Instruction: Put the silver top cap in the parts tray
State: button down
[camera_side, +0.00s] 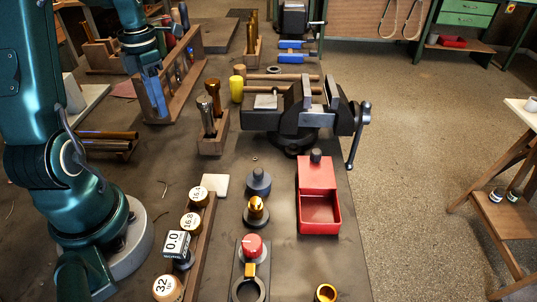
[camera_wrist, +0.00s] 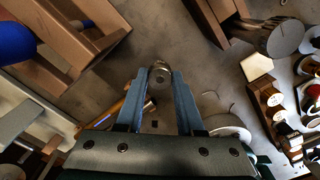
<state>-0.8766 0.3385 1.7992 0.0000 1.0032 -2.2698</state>
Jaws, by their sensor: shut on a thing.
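The silver top cap (camera_wrist: 159,74) is a small round metal piece held between the blue fingertips of my gripper (camera_wrist: 158,82) in the wrist view. My gripper is shut on it. In the side view my gripper (camera_side: 155,97) points down beside a wooden rack at the upper left; the cap cannot be made out there. A red tray (camera_side: 320,226) with an open front compartment stands near the bench's right edge, well to the right of my gripper. A black knob sits at its back. The compartment looks empty.
A dark vise (camera_side: 300,115) stands behind the red tray. The wooden rack (camera_side: 183,80) is close to my gripper. Small wooden stand (camera_side: 213,143), dark blue knobbed piece (camera_side: 258,182) and a rail with labelled round pieces (camera_side: 196,245) stand between. Bare bench shows around them.

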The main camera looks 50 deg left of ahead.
notch_tip(320, 180, up, 2)
jog(key=shift+r, duration=0.1)
jog(key=shift+w+d+r+m, duration=0.1)
jog(key=shift+d+r+m, duration=0.1)
jog(key=shift+d+m, duration=0.3)
jog(key=w+d+r+m, duration=0.25)
jog(key=d+m, duration=0.95)
jog(key=m, duration=0.6)
jog(key=w+d+r+m, duration=0.2)
jog(key=d+r+m, duration=0.2)
jog(key=d+m, duration=1.05)
jog(key=w+a+r+m, duration=0.1)
jog(key=w+a+m, duration=0.1)
jog(key=w+m, duration=0.4)
jog(key=shift+m, duration=0.35)
jog(key=shift+w+d+f, duration=0.15)
jog(key=shift+d+f, duration=5.6)
jog(key=shift+f, duration=0.25)
